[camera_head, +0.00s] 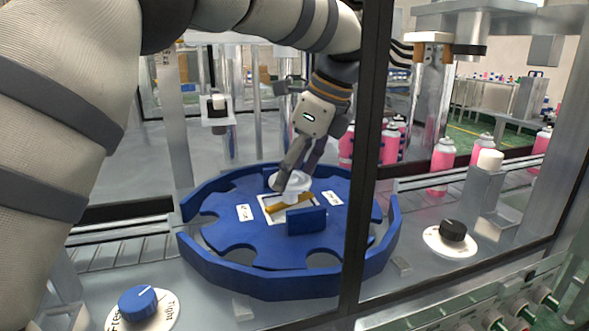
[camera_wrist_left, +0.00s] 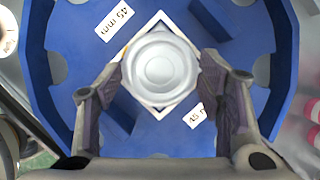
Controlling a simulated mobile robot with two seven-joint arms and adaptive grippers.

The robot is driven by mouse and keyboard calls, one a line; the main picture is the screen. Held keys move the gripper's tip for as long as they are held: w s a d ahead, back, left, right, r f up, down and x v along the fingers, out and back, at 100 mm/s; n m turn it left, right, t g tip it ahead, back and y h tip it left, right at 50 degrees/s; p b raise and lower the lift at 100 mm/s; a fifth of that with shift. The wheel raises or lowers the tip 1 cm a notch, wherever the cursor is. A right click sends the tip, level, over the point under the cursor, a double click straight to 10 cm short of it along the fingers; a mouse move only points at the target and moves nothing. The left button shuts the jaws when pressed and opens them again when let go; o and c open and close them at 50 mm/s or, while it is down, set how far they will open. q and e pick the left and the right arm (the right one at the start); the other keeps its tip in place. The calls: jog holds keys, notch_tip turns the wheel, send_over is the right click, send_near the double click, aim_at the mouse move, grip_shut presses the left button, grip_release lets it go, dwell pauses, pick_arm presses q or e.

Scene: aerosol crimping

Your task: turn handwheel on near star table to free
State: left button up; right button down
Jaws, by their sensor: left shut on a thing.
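The near star table is a blue notched disc (camera_head: 240,257) with a raised blue rim and 45 mm labels. At its centre, on a white diamond-shaped plate, is a round white handwheel (camera_head: 298,184). My left gripper (camera_head: 291,177) reaches down to it from above. In the left wrist view the fingers close on opposite sides of the round white top (camera_wrist_left: 160,68), shut on it. Part of the wheel is hidden by the fingers in the head view. I cannot read its free or tight position. My right gripper is not in view.
A blue knob (camera_head: 138,302) on a white dial marked Free and Tight sits at front left. A black knob (camera_head: 453,230) on a white dial is at right. A dark frame post (camera_head: 366,150) stands before the table. Pink cans (camera_head: 442,160) stand behind.

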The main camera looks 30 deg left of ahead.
pick_arm(q)
jog(key=n+g, duration=0.1)
jog(key=n, duration=0.2)
jog(key=shift+w+f, duration=0.15)
jog(key=shift+n+g+h+b, duration=0.3)
jog(key=shift+n+g+b, duration=0.15)
jog(key=shift+n, duration=0.45)
jog(key=o, duration=1.1)
jog(key=shift+o, duration=0.2)
